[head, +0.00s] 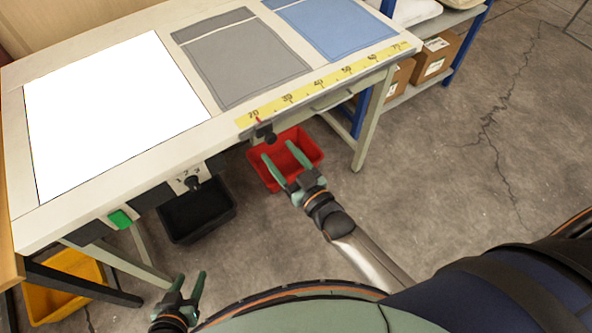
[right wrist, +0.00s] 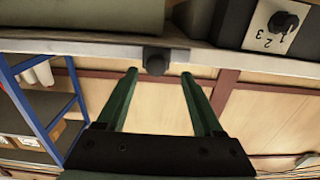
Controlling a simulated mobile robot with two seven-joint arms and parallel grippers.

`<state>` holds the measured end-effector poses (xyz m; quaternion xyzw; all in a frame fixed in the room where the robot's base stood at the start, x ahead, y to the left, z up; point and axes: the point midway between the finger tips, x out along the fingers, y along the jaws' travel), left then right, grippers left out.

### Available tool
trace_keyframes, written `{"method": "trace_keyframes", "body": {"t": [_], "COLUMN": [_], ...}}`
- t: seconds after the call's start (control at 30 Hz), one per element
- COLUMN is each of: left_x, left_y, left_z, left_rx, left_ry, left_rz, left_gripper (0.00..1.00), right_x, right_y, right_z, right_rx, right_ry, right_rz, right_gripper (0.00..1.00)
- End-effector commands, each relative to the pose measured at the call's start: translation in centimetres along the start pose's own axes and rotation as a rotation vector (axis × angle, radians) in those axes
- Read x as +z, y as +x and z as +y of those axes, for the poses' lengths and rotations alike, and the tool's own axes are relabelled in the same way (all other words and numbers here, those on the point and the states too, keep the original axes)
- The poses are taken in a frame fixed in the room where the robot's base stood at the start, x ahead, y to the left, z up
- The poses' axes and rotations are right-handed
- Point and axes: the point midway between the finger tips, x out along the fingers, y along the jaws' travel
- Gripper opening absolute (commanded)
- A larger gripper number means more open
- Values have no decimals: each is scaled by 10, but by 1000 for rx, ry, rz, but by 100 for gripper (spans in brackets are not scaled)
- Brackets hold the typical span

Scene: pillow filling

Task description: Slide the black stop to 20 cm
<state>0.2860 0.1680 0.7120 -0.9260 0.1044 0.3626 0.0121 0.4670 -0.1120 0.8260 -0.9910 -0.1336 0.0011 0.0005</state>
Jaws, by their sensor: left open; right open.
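The black stop (head: 266,131) sits on the table's front edge, beside the yellow ruler (head: 325,82), close to the 20 mark and a small red mark there. Its round knob faces outward. In the right wrist view the stop (right wrist: 155,61) shows between and just beyond the green fingertips. My right gripper (head: 280,150) is open, in front of the stop, with nothing held; it also shows in the right wrist view (right wrist: 159,72). Whether the fingers touch the stop cannot be told. My left gripper (head: 191,275) is open and empty, low at the bottom of the head view.
The table (head: 150,160) carries a white panel (head: 110,105), a grey cloth (head: 240,60) and a blue cloth (head: 335,28). A numbered dial (head: 192,182) and a green button (head: 122,218) are on its front. Red (head: 310,155) and black (head: 200,215) bins stand below.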

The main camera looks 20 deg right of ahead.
Motion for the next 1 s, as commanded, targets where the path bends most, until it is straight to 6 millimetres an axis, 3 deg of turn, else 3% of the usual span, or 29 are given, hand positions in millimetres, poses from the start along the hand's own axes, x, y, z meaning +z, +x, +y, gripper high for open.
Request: {"method": "trace_keyframes", "body": {"t": [0.2,0.4,1.0], "left_x": [0,0,0], "left_y": [0,0,0], "left_z": [0,0,0], "left_rx": [0,0,0], "left_ry": [0,0,1], "left_rz": [0,0,0], "left_gripper": [50,50,50], "right_x": [1,0,0], "right_y": [-43,-64,-69], "right_z": [0,0,0], "right_rx": [0,0,0], "right_ry": [-1,-1,-1], "right_rz": [-2,1,2], "right_gripper": [68,68,68]}}
